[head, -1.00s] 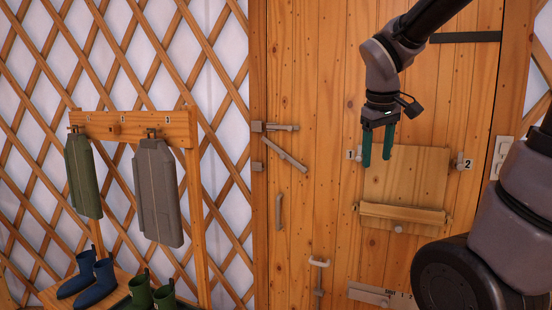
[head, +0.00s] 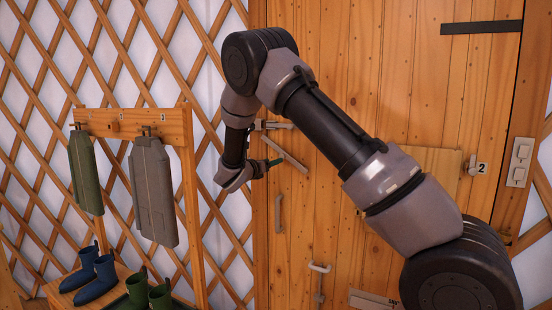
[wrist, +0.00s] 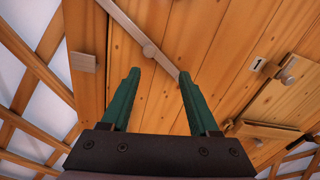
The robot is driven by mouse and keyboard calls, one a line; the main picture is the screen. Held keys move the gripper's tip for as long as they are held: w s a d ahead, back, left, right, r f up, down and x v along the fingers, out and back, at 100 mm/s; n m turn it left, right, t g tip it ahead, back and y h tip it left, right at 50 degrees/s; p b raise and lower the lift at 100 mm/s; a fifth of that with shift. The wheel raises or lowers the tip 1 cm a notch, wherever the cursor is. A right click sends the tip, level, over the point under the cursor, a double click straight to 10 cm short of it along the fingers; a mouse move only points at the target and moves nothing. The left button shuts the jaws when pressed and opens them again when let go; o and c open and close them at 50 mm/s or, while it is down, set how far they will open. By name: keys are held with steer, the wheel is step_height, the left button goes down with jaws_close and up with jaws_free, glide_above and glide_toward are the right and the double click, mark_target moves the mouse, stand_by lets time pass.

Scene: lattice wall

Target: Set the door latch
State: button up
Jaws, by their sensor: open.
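A small pale block (wrist: 83,62) sits on the door frame left of the bar. In the head view my gripper (head: 272,162) is by the bar, partly hidden by my wrist. Contact cannot be told.
A peg rack (head: 125,125) with hanging green and grey garments stands left, boots (head: 95,275) below it. The door carries a pull handle (head: 279,213), a lower bolt (head: 319,280) and a wooden flap (wrist: 265,130) with turn-knobs. A switch plate (head: 519,161) is at right.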

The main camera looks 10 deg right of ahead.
mark_target(281, 156)
steer(key=shift+n+t, duration=0.4)
steer(key=shift+n, duration=0.1)
steer(key=x, duration=0.3)
steer(key=a+x, duration=0.1)
steer(key=x, duration=0.3)
steer(key=w+x, duration=0.1)
steer(key=x, duration=0.2)
steer(key=shift+w+a+f, duration=0.1)
steer(key=shift+w+f, duration=0.1)
steer(key=shift+f, duration=0.1)
jaws_close()
stand_by(0.6)
